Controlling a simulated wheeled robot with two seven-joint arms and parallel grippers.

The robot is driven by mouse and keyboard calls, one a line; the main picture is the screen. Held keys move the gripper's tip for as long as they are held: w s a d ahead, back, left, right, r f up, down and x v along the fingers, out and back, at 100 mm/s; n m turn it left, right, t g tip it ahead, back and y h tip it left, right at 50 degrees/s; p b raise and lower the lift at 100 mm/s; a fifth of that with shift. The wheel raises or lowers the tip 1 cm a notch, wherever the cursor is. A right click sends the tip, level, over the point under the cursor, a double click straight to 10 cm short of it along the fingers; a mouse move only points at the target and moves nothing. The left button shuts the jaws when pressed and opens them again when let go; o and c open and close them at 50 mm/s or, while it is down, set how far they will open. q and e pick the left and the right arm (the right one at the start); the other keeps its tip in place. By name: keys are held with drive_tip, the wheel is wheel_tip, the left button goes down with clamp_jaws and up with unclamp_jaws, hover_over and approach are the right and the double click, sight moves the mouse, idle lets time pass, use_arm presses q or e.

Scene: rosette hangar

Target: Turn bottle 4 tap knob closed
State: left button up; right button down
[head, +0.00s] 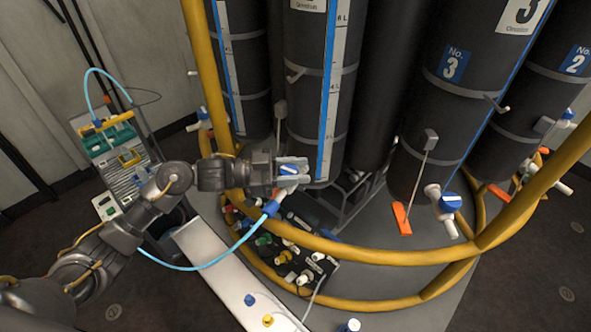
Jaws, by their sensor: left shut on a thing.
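My left gripper (289,172) reaches in from the left, over the yellow rail, to the foot of a dark bottle (308,95) with a blue level strip. It is shut on the blue tap knob (287,169) there. The knob carries a white line; the fingers partly hide it, and I cannot tell from it whether the tap is open. The bottle's number is cut off at the top edge. A light blue hose (207,265) with a blue connector hangs from below this tap. My right gripper is not in view.
Bottle 3 (445,85) stands to the right, with its own blue-knobbed tap (450,202) and an orange tag (401,217). Bottle 2 (556,80) is farther right. Yellow rails (390,254) ring the rosette. A dark valve panel (296,255) sits below my gripper.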

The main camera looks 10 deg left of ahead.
use_arm(q)
drive_tip(key=o, duration=1)
drive_tip(key=shift+a, duration=0.1)
drive_tip(key=shift+a+f, duration=0.1)
drive_tip(key=shift+a, duration=0.2)
drive_tip(key=shift+b+v, duration=1.7)
drive_tip(key=shift+v, duration=3.35)
drive_tip(key=shift+s, duration=0.1)
